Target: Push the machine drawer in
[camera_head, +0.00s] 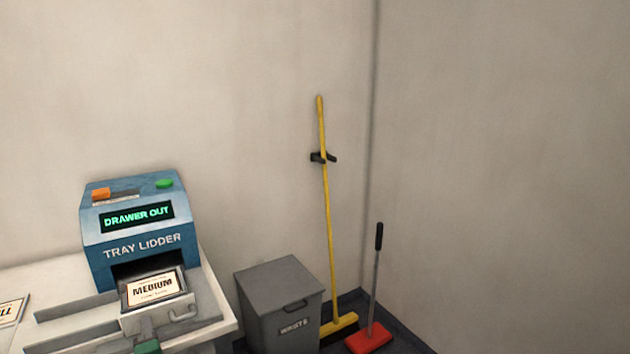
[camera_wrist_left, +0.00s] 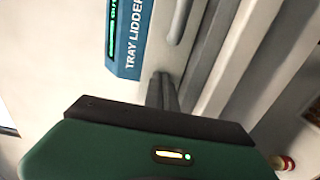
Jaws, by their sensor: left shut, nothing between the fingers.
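The blue tray lidder (camera_head: 142,245) stands on the white table, and its screen reads "DRAWER OUT". Its grey drawer (camera_head: 190,306) sticks out at the front, with a card reading "MEDIUM" (camera_head: 153,289) on top and a handle at the front. My left gripper (camera_head: 147,329) is low in the head view, close in front of the drawer; contact cannot be told. In the left wrist view its dark fingers (camera_wrist_left: 162,92) are together and empty, and part of the blue machine (camera_wrist_left: 125,45) shows beyond them. My right gripper is not in view.
A grey waste bin (camera_head: 280,300) stands right of the table (camera_head: 222,300). A yellow broom (camera_head: 326,220) and a red-headed tool (camera_head: 369,340) lean in the corner. Grey rails (camera_head: 75,310) lie left of the drawer. Another card (camera_head: 12,312) is at the left edge.

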